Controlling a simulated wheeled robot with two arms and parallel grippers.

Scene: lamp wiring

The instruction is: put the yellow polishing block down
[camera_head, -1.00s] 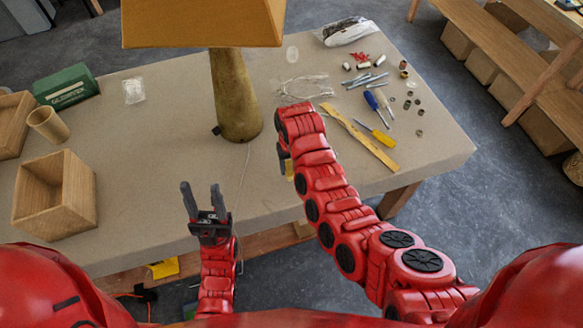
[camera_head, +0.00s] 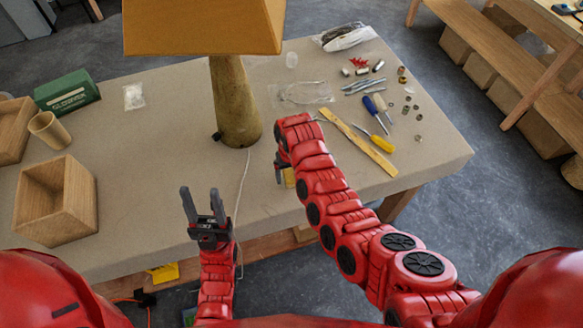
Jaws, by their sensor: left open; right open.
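The yellow polishing block (camera_head: 289,178) shows only in part beside my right gripper, over the front part of the table. The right arm hides the rest of it, and I cannot tell whether it rests on the tabletop or touches a finger. My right gripper (camera_head: 279,174) is open and points down near the block, mostly hidden by its own wrist. My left gripper (camera_head: 202,203) is open and empty, fingers pointing up the picture, near the table's front edge.
A lamp (camera_head: 236,105) with an orange shade stands behind the grippers; a pale cord (camera_head: 243,170) runs from its base. A wooden strip (camera_head: 357,142), screwdrivers (camera_head: 376,111) and small parts lie right. An open wooden box (camera_head: 57,200) stands left. The table's middle left is clear.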

